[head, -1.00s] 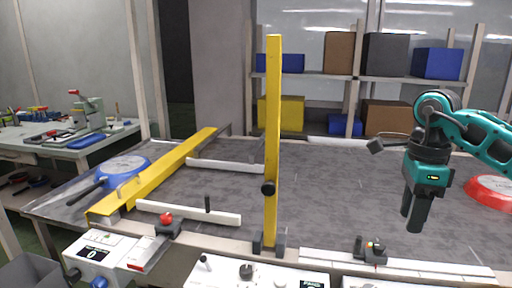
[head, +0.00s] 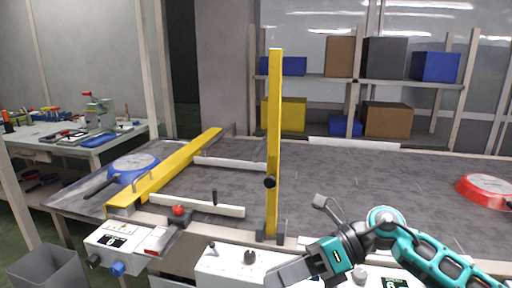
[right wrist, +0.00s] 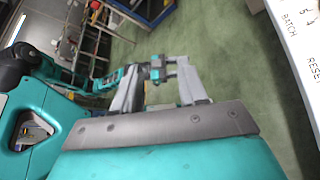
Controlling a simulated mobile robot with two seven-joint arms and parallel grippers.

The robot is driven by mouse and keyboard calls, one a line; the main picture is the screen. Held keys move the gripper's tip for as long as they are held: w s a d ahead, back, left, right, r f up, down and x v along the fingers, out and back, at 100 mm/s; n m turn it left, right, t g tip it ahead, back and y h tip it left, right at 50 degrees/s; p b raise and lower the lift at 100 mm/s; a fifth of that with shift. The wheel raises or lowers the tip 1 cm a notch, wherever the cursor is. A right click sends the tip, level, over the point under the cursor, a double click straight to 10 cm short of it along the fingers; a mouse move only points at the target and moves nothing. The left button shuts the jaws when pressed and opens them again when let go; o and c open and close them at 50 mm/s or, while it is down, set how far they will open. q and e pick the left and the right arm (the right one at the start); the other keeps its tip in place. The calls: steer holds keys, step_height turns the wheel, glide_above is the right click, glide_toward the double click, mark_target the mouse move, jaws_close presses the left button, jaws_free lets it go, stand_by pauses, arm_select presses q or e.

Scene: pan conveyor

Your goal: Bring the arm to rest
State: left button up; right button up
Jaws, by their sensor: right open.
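My right gripper (head: 290,272) is low at the front of the conveyor, above the white control panel (head: 225,262), with its fingers toward the lower left. It is open and nothing shows in it. In the right wrist view its two grey fingers (right wrist: 158,92) stand apart, with green floor beyond them. A teal arm (right wrist: 40,68), apparently my left one, also shows there; a small teal part (right wrist: 158,66) near the fingers may be its hand, but its jaws cannot be made out. My left arm is not in the head view.
A blue pan (head: 122,170) lies on the conveyor (head: 350,190) at left, a red pan (head: 482,190) at far right. A yellow post (head: 274,130) stands upright left of my right arm. A yellow rail (head: 175,172) crosses at left. A grey bin (head: 48,268) is front left.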

steer(key=a+r+m+t+y, duration=0.3)
steer(key=m+y, duration=0.2)
steer(key=m, duration=0.1)
steer(key=s+d+f+m+t+h+p, duration=0.2)
steer(key=d+f+m+t+h, duration=0.5)
steer(key=m, duration=1)
steer(key=s+d+f+m+t+h+p, duration=0.2)
steer(key=d+f+m+t+h, duration=0.65)
steer(key=m, duration=0.85)
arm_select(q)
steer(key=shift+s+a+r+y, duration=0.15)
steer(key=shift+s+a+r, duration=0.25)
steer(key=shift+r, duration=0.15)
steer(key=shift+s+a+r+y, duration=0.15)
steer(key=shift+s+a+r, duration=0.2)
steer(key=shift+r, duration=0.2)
arm_select(e)
steer(key=s+f+m+g+h, duration=0.1)
steer(key=s+f+m+g, duration=0.4)
steer(key=s+f, duration=0.3)
steer(key=shift+s+d+f, duration=0.25)
steer(key=shift+d+f, duration=0.2)
steer(key=shift+f, duration=0.3)
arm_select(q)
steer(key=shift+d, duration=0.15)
